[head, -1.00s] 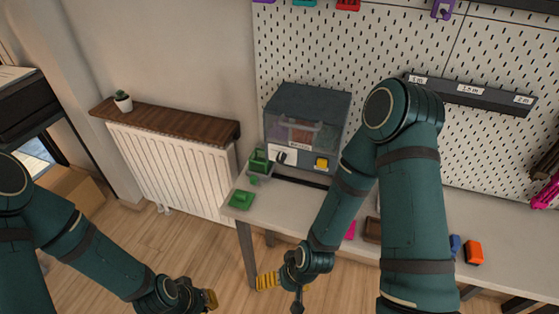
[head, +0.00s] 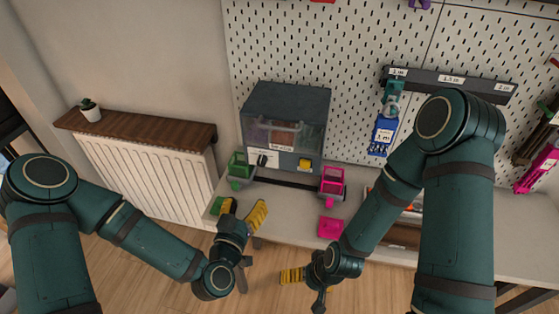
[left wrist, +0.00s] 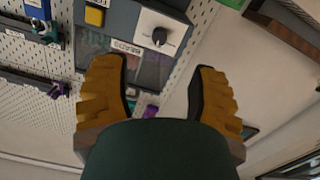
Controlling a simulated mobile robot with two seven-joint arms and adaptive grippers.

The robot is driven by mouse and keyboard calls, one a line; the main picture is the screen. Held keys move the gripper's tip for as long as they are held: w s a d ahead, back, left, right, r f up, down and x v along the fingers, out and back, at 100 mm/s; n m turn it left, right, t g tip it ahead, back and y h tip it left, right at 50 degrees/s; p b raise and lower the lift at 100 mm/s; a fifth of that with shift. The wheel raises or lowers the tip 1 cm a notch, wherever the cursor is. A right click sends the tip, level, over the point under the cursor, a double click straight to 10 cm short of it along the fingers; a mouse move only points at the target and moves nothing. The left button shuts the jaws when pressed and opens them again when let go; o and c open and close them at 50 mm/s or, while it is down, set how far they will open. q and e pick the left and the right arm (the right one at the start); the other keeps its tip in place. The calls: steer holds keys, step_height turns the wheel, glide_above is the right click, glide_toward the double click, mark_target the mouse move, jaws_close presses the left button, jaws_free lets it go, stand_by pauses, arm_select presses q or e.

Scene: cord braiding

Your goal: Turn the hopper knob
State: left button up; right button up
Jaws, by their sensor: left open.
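The hopper (head: 288,104) is a dark grey box with a clear front, standing at the back of the bench against the pegboard. Its black knob (head: 262,160) sits on a white plate low on the left of the front. In the left wrist view the knob (left wrist: 159,37) shows beyond and between the fingertips, apart from them. My left gripper (head: 244,208) is open and empty, below the hopper in the head view, with its yellow fingers pointing up. My right gripper (head: 292,275) is near the bench's front edge, seen side-on; its opening cannot be made out.
A yellow button (head: 305,164) is right of the knob. A green device (head: 239,168) and a pink device (head: 332,182) flank the hopper's base. A pink block (head: 330,228) lies on the bench. A radiator (head: 150,175) stands left.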

mark_target(260, 164)
arm_select(q)
steer(key=shift+t, duration=0.3)
steer(key=b+x, duration=0.1)
steer(key=x, duration=0.3)
steer(key=b+x, duration=0.1)
steer(key=x, duration=0.4)
steer(key=r+b+x, duration=0.1)
steer(key=b+x, duration=0.1)
steer(key=x, duration=0.3)
steer(key=shift+w+a, duration=0.1)
steer(key=shift+a, duration=0.1)
jaws_close()
